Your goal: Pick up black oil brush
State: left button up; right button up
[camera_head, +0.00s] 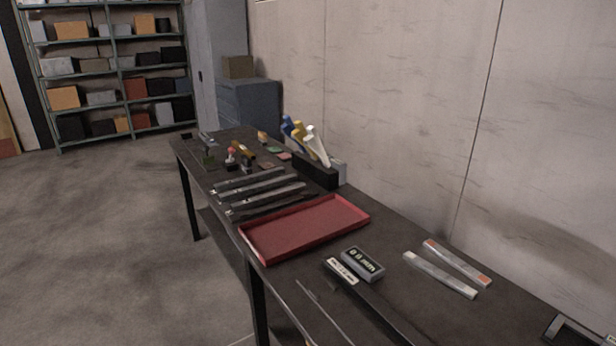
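I cannot single out a black oil brush with certainty. Several small objects, some of them dark, lie at the far end of the dark workbench (400,230), too small to name surely. One upright dark item (208,158) stands there near the left edge. A black holder (316,172) by the wall carries blue, yellow and white long-handled or bottle-like items (317,147). Neither of my grippers is in view.
A shallow red tray (305,228) lies mid-bench, with several metal bars (262,195) behind it. Nearer are a grey box (363,264), a long black bar (372,304) and two pale strips (440,275). A wall bounds the right; floor is open left.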

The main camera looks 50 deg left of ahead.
aim_at(246, 164)
jog(key=u, duration=2)
jog(key=i+j+z, duration=0.1)
jog(key=i+j, duration=0.15)
jog(key=i+j+z, duration=0.1)
jog(key=i+j, duration=0.15)
jog(key=j, duration=0.2)
jog(key=i+j+z, duration=0.1)
jog(key=i+j, duration=0.15)
jog(key=j, duration=0.1)
